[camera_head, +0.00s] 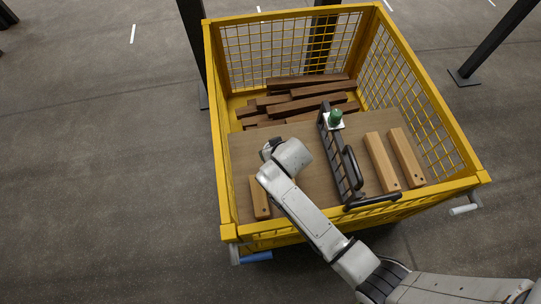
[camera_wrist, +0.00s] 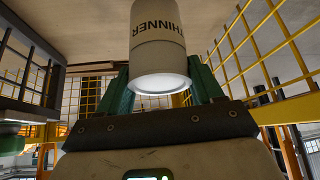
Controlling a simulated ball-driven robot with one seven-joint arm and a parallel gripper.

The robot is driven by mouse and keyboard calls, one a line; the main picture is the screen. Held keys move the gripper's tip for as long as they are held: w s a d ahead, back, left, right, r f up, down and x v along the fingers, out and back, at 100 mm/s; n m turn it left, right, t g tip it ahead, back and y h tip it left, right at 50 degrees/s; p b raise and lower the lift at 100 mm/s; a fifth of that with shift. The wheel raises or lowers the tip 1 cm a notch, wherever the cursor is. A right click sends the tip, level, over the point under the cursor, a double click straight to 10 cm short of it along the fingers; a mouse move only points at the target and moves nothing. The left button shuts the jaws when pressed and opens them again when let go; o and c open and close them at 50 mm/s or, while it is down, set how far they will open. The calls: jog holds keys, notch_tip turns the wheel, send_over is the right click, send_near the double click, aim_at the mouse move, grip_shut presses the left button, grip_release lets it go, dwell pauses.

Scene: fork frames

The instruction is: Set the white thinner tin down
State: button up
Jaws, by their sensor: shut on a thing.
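The white thinner tin (camera_wrist: 158,50), a pale cylinder with dark "THINNER" lettering, stands out in the wrist view between the green fingers of my gripper (camera_wrist: 161,84). The gripper is shut on it. One round end of the tin faces the camera; the other end is cut off by the top edge, so I cannot tell whether it touches anything. In the head view, my wrist is over the left part of the brown board and hides the tin and the fingers.
The yellow mesh crate (camera_head: 228,190) surrounds the brown board (camera_head: 245,155). Light wooden blocks (camera_head: 382,162) lie farther right; another block (camera_head: 260,197) is near my arm. Dark planks (camera_head: 305,88) fill the back.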

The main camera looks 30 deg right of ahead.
jog(key=shift+w+a+f, duration=0.1)
jog(key=shift+w+f, duration=0.35)
jog(key=f, duration=0.1)
jog(key=f+b, duration=0.1)
jog(key=f, duration=0.1)
jog(key=shift+w+a+f, duration=0.1)
jog(key=shift+w+f, duration=0.1)
jog(key=shift+f, duration=0.05)
jog(key=o, duration=1.4)
jog(key=shift+s, duration=0.1)
